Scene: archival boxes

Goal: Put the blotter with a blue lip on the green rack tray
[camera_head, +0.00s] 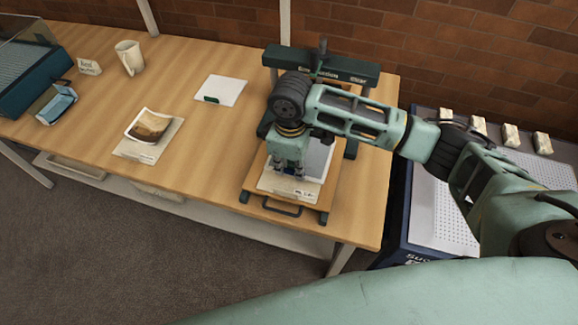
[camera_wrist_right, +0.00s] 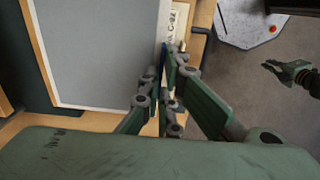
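My right gripper (camera_head: 290,165) is low over the front of the wooden board of the green-framed press. In the right wrist view, its fingertips (camera_wrist_right: 168,78) stand on either side of a thin dark blue strip, which appears to be the blue lip (camera_wrist_right: 163,62) of the blotter. Whether they clamp it is unclear. A grey sheet (camera_wrist_right: 100,50) with a pale border lies flat on the board beside the fingers. I cannot clearly identify the green rack tray. What appears to be my left gripper (camera_wrist_right: 290,72) shows at the right edge of the wrist view, its opening unclear.
The green press frame (camera_head: 345,70) stands behind the board. A white sheet with a green tab (camera_head: 221,90), a picture on card (camera_head: 148,130), a mug (camera_head: 130,57) and a teal ridged box (camera_head: 28,75) lie to the left. Small blocks (camera_head: 510,135) stand at right.

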